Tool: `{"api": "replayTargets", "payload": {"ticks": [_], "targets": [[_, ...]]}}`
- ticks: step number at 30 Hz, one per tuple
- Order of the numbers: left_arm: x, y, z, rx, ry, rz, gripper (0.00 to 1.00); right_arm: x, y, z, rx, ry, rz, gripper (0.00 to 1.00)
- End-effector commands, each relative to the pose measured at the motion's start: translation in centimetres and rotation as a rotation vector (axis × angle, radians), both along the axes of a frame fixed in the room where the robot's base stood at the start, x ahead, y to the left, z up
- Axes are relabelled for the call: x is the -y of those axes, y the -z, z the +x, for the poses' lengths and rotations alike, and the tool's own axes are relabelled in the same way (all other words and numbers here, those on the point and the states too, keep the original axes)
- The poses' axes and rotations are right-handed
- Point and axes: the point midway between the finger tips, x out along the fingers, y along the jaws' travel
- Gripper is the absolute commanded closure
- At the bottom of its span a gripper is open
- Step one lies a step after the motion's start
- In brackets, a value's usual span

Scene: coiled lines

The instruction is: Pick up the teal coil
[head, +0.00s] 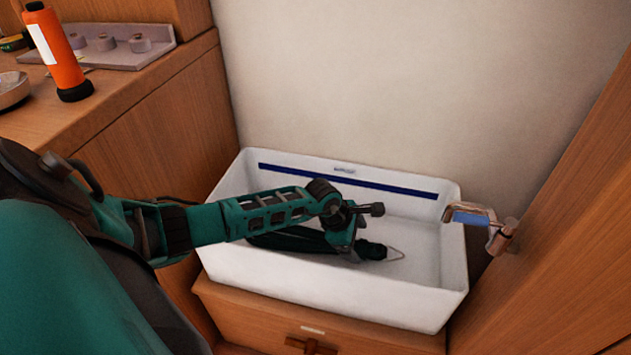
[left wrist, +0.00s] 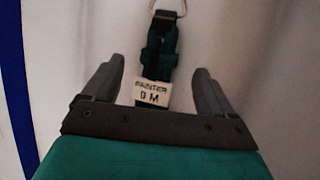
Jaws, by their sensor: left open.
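The teal coil (head: 292,240) lies in the white bin (head: 452,270), a dark teal bundle partly hidden behind my left arm. A pale wire loop sticks out at its right end. My left gripper (head: 352,254) is down inside the bin over the coil, and its fingertips are hard to make out in the head view. In the left wrist view the left gripper (left wrist: 160,78) is open. A narrow part of the coil (left wrist: 158,52) with a white lettered tag (left wrist: 152,94) lies between the fingers, with gaps at both sides. My right gripper is not in view.
The bin stands on a wooden drawer unit (head: 370,336) against a pale wall. A metal fitting with a blue part (head: 470,218) juts from the wooden panel at the right. An orange cylinder (head: 54,48) stands on the counter at the left.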

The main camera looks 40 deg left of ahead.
Motion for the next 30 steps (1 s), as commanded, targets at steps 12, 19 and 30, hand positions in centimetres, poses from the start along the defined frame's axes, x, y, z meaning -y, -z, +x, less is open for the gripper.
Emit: {"api": "replayTargets", "payload": {"ticks": [12, 19, 30], "targets": [[1.2, 4.0, 1.8, 0.001, -0.002, -0.001, 0.14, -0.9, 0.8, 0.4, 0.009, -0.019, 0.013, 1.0], [1.2, 3.9, 1.8, 0.001, -0.001, -0.001, 0.21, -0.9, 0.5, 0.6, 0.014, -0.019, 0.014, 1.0], [1.2, 4.0, 1.7, 0.001, -0.001, -0.001, 0.56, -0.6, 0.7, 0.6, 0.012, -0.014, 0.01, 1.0]]}}
